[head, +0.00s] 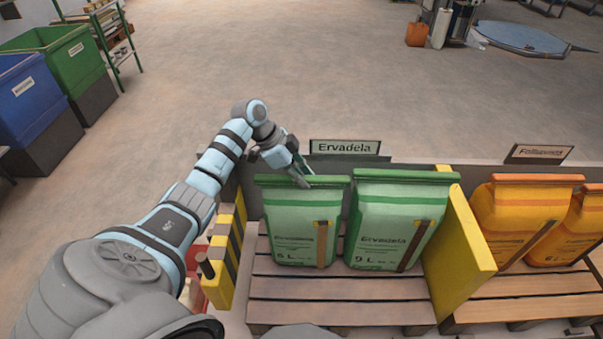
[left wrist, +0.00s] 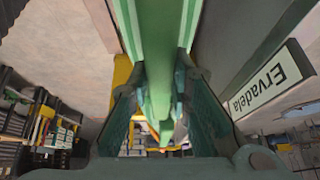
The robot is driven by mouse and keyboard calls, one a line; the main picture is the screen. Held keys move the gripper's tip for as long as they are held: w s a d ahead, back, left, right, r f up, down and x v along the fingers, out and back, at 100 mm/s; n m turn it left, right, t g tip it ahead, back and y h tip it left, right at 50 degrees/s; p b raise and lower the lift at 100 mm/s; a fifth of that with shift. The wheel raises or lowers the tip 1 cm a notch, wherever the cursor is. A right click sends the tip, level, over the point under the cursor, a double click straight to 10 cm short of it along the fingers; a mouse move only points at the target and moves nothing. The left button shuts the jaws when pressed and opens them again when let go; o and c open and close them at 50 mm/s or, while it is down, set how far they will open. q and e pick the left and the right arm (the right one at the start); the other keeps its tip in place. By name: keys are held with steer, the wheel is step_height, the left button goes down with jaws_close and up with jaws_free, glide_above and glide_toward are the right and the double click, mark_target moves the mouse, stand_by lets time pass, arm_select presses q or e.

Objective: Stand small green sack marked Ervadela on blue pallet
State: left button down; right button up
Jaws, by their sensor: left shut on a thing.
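The small green sack marked Ervadela (head: 300,225) stands upright on a brown wooden slatted pallet, at the left of a larger green sack. Its label seems to read 6 L. My left gripper (head: 303,173) is at its top seam, shut on the sack's green top band. In the left wrist view that green band (left wrist: 156,60) runs between the two fingers of my left gripper (left wrist: 165,115). My right gripper is not in view. I cannot make out a blue pallet in these views.
The larger green Ervadela sack (head: 398,222) stands close at the right. An Ervadela sign (head: 345,147) stands behind. A round blue platform (head: 525,38) lies far back right; open floor lies between.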

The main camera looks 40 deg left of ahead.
arm_select(q)
steer(key=shift+f, duration=0.45)
steer(key=shift+r, duration=0.1)
steer(key=c, duration=1.4)
jaws_free()
steer(key=shift+s, duration=0.1)
steer(key=v, duration=1.2)
